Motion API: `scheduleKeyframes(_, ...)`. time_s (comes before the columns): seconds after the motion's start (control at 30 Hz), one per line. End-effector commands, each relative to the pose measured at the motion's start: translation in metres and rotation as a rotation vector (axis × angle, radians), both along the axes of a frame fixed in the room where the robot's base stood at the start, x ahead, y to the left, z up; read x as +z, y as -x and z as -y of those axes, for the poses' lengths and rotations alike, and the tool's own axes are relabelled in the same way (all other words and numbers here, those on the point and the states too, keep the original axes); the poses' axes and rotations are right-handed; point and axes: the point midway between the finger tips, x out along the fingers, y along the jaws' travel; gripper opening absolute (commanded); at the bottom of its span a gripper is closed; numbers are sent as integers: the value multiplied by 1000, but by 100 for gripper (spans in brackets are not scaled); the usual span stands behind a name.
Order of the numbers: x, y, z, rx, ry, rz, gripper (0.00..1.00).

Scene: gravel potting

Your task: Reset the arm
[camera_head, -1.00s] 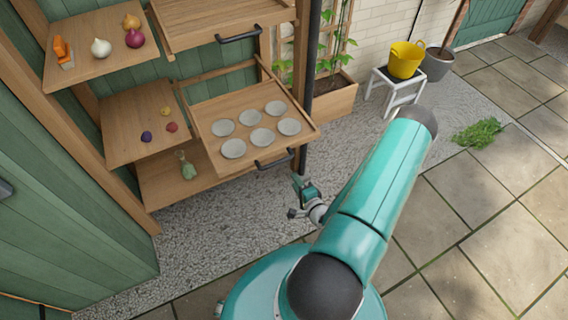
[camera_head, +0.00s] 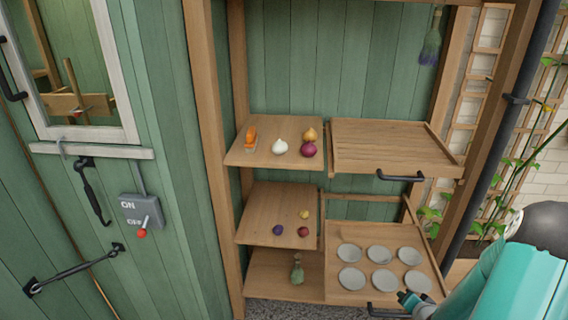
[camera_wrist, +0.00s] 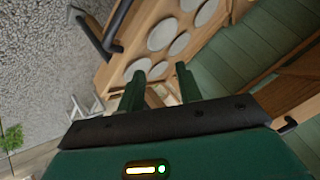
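My arm reaches in at the lower right of the head view, with my gripper (camera_head: 411,302) small in front of the lower pull-out tray (camera_head: 338,297). In the wrist view my gripper (camera_wrist: 158,88) shows two dark green fingers standing apart with nothing between them. Beyond the fingers is the tray with several round pale dishes (camera_wrist: 163,34). The tray's black handle (camera_wrist: 95,32) is left of the fingers in the wrist view, and I see no contact with it.
The wooden shelving holds an upper tray (camera_head: 392,146) and a shelf with an orange item (camera_head: 250,138), white onion (camera_head: 280,147) and red onion (camera_head: 309,150). A lower shelf has small vegetables (camera_head: 278,230). A green bottle (camera_head: 297,273) stands below. A switch box (camera_head: 142,212) is on the left wall.

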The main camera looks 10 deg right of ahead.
Motion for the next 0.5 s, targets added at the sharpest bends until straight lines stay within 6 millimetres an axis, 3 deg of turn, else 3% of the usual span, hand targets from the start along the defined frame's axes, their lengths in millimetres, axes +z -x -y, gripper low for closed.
scheduleKeyframes(0.03, 20, -8, -4, 29, 51, -28, 35)
scheduleKeyframes(0.2, 75, -21, -21, 104, 191, -133, 35)
scheduleKeyframes(0.5, 174, -21, -76, 216, 365, -273, 35)
